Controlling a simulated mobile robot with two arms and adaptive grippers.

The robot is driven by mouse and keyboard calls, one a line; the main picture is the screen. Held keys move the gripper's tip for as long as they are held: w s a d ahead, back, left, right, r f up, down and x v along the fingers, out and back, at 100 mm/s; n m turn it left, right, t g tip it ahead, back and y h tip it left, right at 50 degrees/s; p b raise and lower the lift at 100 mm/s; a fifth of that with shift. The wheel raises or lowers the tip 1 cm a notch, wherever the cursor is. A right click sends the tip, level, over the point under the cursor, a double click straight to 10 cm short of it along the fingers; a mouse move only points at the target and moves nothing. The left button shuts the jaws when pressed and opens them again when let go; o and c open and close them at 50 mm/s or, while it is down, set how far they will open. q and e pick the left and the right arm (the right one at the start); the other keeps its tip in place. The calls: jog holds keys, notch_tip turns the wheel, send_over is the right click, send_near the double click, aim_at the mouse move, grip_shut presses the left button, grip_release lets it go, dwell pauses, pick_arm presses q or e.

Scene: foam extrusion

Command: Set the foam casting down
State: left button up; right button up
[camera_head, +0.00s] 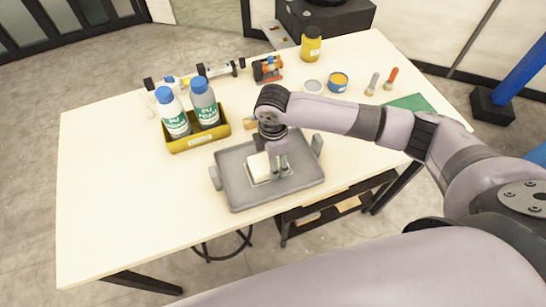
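The white foam casting (258,166) is a small block in the middle of the grey tray (240,203), over a pale square plate (262,182). My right gripper (277,168) points down into the tray from above. Its fingers are right at the casting's right side and overlap it in the picture. I cannot tell whether they grip it or only stand beside it, nor whether the casting touches the plate. My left gripper is not in view.
A yellow bin (196,141) with two white PU foam bottles (173,115) stands left behind the tray. A yellow jar (310,44), a blue-and-yellow tin (338,82) and a green mat (410,103) are farther back. The table (110,190) is clear at left.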

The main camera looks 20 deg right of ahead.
jog(key=shift+f, duration=0.15)
jog(key=o, duration=1.1)
jog(key=shift+c, duration=0.2)
notch_tip(320, 180, up, 12)
jog(key=b, duration=0.2)
jog(key=shift+r+b, duration=0.2)
jog(key=shift+b, duration=0.1)
